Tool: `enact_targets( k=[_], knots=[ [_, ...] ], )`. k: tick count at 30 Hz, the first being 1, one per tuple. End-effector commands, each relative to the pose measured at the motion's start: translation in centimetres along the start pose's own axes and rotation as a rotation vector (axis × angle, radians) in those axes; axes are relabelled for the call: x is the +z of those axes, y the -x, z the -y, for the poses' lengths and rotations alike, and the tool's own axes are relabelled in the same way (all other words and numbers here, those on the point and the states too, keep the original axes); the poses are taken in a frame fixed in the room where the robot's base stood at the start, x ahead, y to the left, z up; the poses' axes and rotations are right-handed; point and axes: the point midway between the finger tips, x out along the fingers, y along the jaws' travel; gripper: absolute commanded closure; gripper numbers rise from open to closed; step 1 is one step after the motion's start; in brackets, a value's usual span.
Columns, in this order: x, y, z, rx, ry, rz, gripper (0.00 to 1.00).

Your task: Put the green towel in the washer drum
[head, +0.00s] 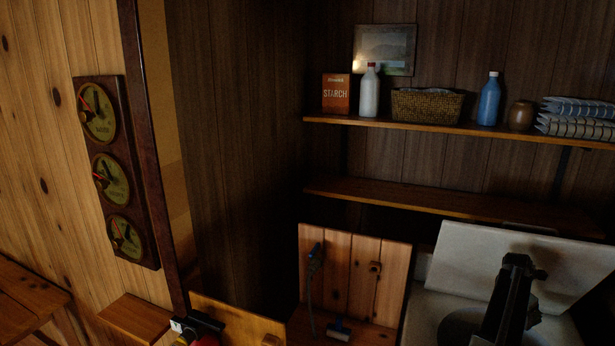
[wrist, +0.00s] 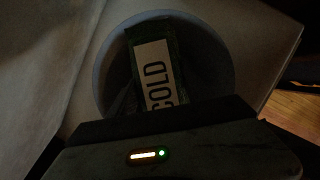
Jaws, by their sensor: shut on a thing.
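My dark arm reaches over the drum opening (head: 455,328), and the towel is not visible there.
Above the washer, a shelf (head: 420,127) holds a starch box (head: 336,95), bottles, a basket (head: 427,104) and folded cloths (head: 578,118). A lower shelf (head: 400,196) looks bare. A wooden board (head: 345,270) with a hanging brush stands left of the washer.

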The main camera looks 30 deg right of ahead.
Motion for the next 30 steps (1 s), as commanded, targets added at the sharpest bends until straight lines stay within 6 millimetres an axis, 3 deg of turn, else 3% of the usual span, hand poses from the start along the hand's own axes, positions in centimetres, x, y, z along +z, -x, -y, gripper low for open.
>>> enact_targets(
  k=[4,5,7,20,30],
  knots=[
    [0.0,0.1,0.0,0.000,0.000,0.000,0.85],
    [0.0,0.1,0.0,0.000,0.000,0.000,0.37],
    [0.0,0.2,0.0,0.000,0.000,0.000,0.17],
    [0.1,0.9,-0.1,0.000,0.001,0.000,0.17],
    [0.3,7.0,0.0,0.001,0.002,0.000,0.17]
  ],
)
